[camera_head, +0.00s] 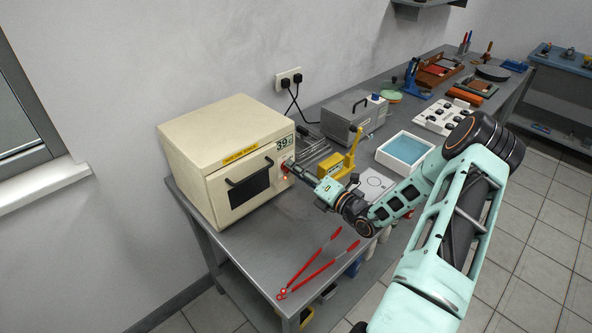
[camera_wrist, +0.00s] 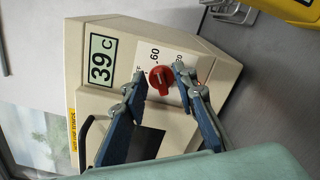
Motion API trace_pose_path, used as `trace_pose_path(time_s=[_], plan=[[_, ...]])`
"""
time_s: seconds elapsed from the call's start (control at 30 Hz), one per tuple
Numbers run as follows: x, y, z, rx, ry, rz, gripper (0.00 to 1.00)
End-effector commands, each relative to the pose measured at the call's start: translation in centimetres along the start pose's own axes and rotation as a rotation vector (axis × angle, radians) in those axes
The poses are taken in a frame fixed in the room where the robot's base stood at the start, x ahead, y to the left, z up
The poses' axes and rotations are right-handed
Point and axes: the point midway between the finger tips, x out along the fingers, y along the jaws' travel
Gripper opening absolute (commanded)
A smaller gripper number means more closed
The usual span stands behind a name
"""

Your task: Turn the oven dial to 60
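The cream oven (camera_head: 205,150) stands at the near left end of the grey bench. Its display (camera_wrist: 101,60) reads 39 C. The red dial (camera_wrist: 160,79) is on the front panel, with a 60 mark (camera_wrist: 155,56) beside it and another mark partly covered by a finger. The dial's exact setting is too small to tell. My gripper (camera_wrist: 160,77) is at the panel with its two fingers apart, one on each side of the dial. I cannot tell whether they touch it. In the head view my gripper (camera_head: 292,169) mostly hides the dial.
Red tongs (camera_head: 310,265) lie on the bench in front of the oven. A yellow tool (camera_head: 347,160), a grey metal box (camera_head: 352,117) and a white tray of blue liquid (camera_head: 427,151) stand to the right. The oven door handle (camera_head: 250,173) is left of my gripper.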

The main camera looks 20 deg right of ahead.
Motion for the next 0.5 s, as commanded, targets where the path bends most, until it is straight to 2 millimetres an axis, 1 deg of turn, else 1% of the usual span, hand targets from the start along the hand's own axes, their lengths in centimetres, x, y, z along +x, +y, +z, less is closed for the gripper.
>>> trace_pose_path(time_s=[0.17,0.27,0.37,0.5], plan=[[-0.3,0.0,0.1,-0.001,-0.001,0.0,0.26],[-1.5,-0.1,0.1,-0.001,0.0,-0.002,0.26],[-3.4,-0.1,0.1,-0.001,-0.002,-0.002,0.26],[-6.5,-0.1,0.1,0.0,-0.003,-0.003,0.26]])
